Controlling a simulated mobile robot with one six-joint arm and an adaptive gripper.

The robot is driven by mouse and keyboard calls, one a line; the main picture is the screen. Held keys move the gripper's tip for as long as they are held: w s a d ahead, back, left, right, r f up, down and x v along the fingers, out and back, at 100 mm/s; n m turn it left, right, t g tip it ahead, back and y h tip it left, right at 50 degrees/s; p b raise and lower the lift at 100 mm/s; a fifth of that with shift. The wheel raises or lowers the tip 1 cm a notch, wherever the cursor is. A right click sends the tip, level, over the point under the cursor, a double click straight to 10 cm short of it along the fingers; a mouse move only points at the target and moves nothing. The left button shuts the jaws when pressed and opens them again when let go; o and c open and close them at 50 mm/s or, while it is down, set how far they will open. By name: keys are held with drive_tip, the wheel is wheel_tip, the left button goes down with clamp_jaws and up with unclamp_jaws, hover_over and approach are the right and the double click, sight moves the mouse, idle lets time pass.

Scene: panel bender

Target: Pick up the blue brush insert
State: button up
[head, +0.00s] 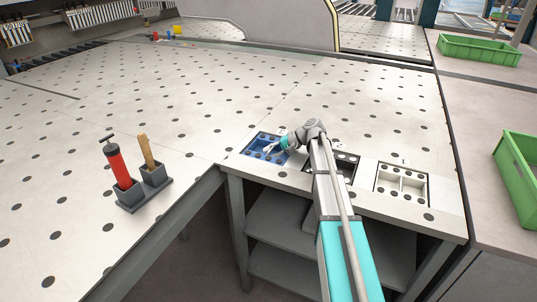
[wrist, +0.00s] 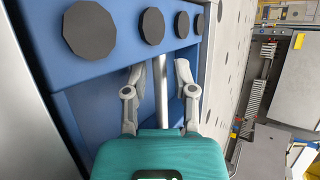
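The blue brush insert (head: 249,150) sits in the left opening along the table's front edge, with dark round brushes on it. It fills much of the wrist view (wrist: 110,63), with a row of dark many-sided discs along its upper part. My gripper (head: 269,149) is down at the insert. In the wrist view my gripper's (wrist: 159,70) two grey fingers stand apart on either side of a pale grey bar (wrist: 160,92). A gap shows between the bar and each finger. The fingertips' depth against the insert is hard to tell.
A black insert (head: 347,163), partly behind my arm, and a white insert (head: 402,184) sit to the right. A holder (head: 146,192) with a red-bodied tool and a wooden-handled tool stands left. Green bins (head: 480,50) are at right.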

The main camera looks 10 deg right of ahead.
clamp_jaws()
drive_tip(key=shift+r, duration=0.15)
idle(0.4)
wheel_tip(320, 180, up, 10)
drive_tip(key=p, duration=1)
idle(0.6)
